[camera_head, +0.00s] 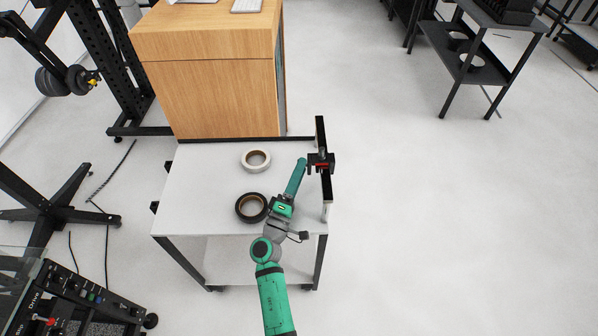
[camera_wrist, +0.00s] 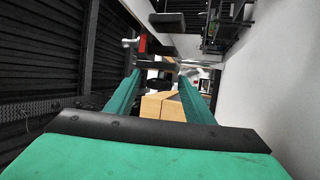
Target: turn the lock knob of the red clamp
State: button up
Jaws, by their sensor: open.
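The red clamp (camera_head: 321,164) is a mostly black piece with a small red part, mounted on the black rail at the table's right edge. In the wrist view its red part (camera_wrist: 142,43) and dark body show above and ahead of my fingers. My gripper (camera_head: 302,162) is just left of the clamp in the head view. In the wrist view my gripper's two green fingers (camera_wrist: 159,79) are spread apart. Dark parts show between and beyond the fingertips, and I cannot tell which of them is the lock knob. No contact can be made out.
The white table (camera_head: 195,190) carries a white ring-shaped roll (camera_head: 256,160) and a black one (camera_head: 251,207), the black one close to my arm. A wooden cabinet (camera_head: 210,95) stands behind. The floor to the right is clear up to a dark shelf (camera_head: 470,62).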

jog(key=s+a, duration=0.5)
jog(key=s, duration=0.7)
jog(key=shift+f, duration=0.2)
jog(key=shift+s, duration=0.1)
